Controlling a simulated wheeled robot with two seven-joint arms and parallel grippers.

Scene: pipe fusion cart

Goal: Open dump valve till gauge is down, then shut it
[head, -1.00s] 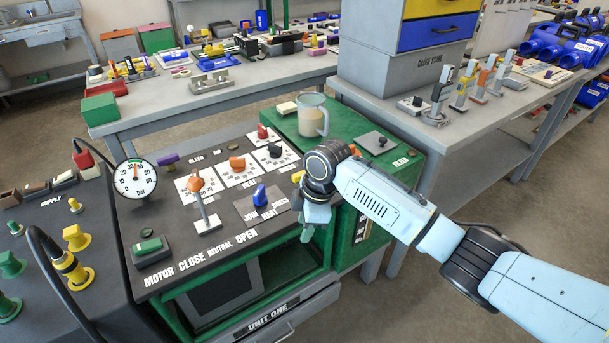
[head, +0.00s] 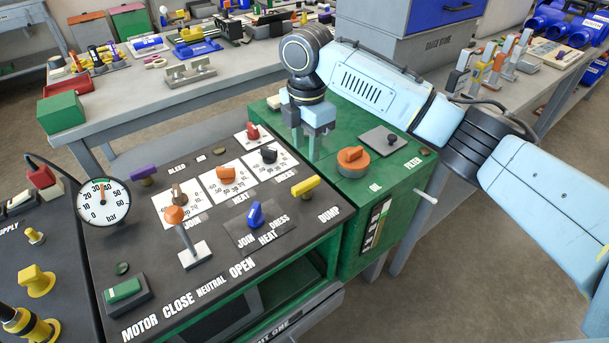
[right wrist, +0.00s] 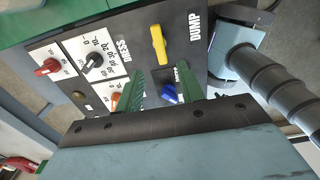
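The yellow dump valve handle (head: 305,187) sits at the panel's right edge by the DUMP label. It also shows in the right wrist view (right wrist: 159,45), beyond the fingertips. The round white pressure gauge (head: 103,202) stands at the panel's left; its needle points up, near 30 bar. My right gripper (head: 305,155) points down above the far right of the panel, behind the handle in the head view. In the right wrist view its two green fingers (right wrist: 160,72) are apart with nothing gripped. My left gripper is out of view.
An orange-topped lever (head: 184,232), a blue selector (head: 255,215) and several dials crowd the panel. An orange oil cap (head: 353,163) sits on the green unit (head: 395,195) right of the handle. A green motor switch (head: 124,290) is at front left.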

